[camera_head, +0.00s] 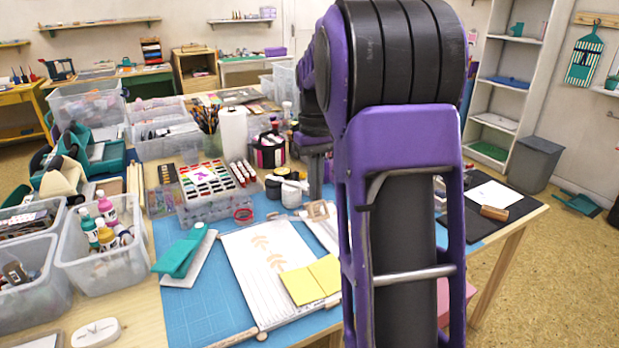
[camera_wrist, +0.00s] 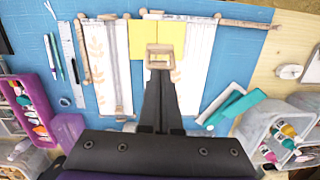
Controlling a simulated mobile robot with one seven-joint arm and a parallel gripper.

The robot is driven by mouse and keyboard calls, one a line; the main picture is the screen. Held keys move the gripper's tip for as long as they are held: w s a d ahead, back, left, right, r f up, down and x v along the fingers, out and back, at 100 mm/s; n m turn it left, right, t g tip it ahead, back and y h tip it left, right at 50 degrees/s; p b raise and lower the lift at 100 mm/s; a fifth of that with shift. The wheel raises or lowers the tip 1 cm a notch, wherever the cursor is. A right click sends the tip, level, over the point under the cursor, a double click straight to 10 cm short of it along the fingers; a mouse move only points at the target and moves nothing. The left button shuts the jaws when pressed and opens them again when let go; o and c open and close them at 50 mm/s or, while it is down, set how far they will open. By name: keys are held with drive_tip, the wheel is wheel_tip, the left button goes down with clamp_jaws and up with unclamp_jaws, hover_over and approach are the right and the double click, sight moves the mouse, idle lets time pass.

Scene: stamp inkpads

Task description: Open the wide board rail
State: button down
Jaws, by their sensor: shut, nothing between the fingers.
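Two pale boards with leaf prints lie on the blue mat. One (camera_head: 262,262), partly under a yellow sheet (camera_head: 310,281), is the right board (camera_wrist: 201,55) in the wrist view; the left board (camera_wrist: 112,65) lies beside it. I cannot tell surely which is the wide one. A wooden rail (camera_wrist: 245,23) sticks out beyond the right board's corner, with a knob at its inner end; it also shows in the head view (camera_head: 234,339). Another wooden rail (camera_wrist: 82,38) lies along the left board. My gripper (camera_wrist: 159,74) is shut and empty, its tips near a wooden frame-shaped piece (camera_wrist: 160,50).
A teal stapler-like tool (camera_head: 183,253) lies left of the boards. Clear bins with bottles (camera_head: 100,262) stand farther left, and a stamp-pad box (camera_head: 212,208) stands behind. My arm hides the table's right part in the head view. Bare blue mat (camera_head: 200,310) lies at the front left.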

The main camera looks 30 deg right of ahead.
drive_tip(key=shift+s+f, duration=0.25)
drive_tip(key=shift+f, duration=0.05)
drive_tip(key=shift+r, duration=0.1)
wheel_tip(320, 180, up, 17)
drive_tip(key=w+p, duration=0.1)
drive_tip(key=p, duration=0.3)
drive_tip(key=shift+w+d+r+p, duration=0.15)
drive_tip(key=shift+w+d+p, duration=0.15)
drive_tip(key=shift+d+p, duration=0.1)
